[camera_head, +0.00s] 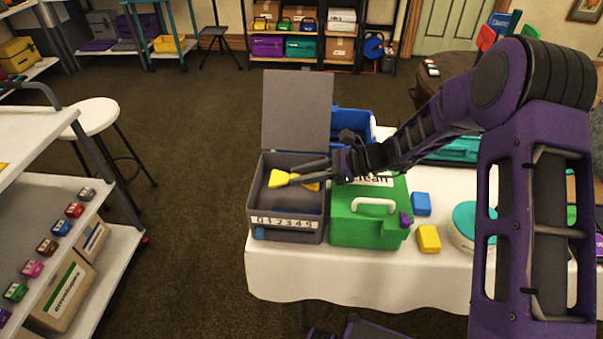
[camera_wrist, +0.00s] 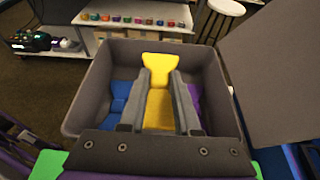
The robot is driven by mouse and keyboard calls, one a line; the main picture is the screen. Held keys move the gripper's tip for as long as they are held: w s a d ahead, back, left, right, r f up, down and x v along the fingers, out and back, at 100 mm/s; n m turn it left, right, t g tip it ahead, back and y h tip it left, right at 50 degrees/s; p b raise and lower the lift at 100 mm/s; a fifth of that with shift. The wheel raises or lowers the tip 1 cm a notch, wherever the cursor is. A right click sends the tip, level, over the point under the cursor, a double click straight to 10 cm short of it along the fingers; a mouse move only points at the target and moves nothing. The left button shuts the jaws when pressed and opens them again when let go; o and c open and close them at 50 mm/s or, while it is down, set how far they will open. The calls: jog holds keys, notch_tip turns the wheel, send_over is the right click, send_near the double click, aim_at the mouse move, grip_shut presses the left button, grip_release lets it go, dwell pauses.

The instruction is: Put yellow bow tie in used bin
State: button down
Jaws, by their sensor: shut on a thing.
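My gripper (camera_head: 293,175) is shut on the yellow bow tie (camera_head: 277,179), above the open grey bin (camera_head: 254,192). In the wrist view, the bow tie (camera_wrist: 158,67) sits between the two fingers of my gripper (camera_wrist: 160,90), one end sticking out past the tips. The grey bin (camera_wrist: 83,93) surrounds it in that view, and blue (camera_wrist: 121,90) and purple things lie inside the bin. The bin's front label shows digits; I read no word "used" on it. How high the bow tie is above the bin's floor is hard to tell.
The bin's grey lid (camera_head: 297,110) stands upright at the back. A green box (camera_head: 366,230) with a white handle, marked "Clean", stands close on the right. A blue container (camera_head: 352,122) is behind. A yellow block (camera_head: 429,239) and a blue block (camera_head: 421,204) lie on the white-covered table.

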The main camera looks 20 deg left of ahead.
jog(key=shift+f, duration=0.2)
jog(key=c, duration=0.6)
grip_release()
jog(key=shift+r, duration=0.25)
jog(key=v, duration=0.4)
jog(key=p+v, duration=0.1)
jog(key=v, duration=0.7)
jog(key=shift+r, duration=0.45)
jog(key=shift+w, duration=0.1)
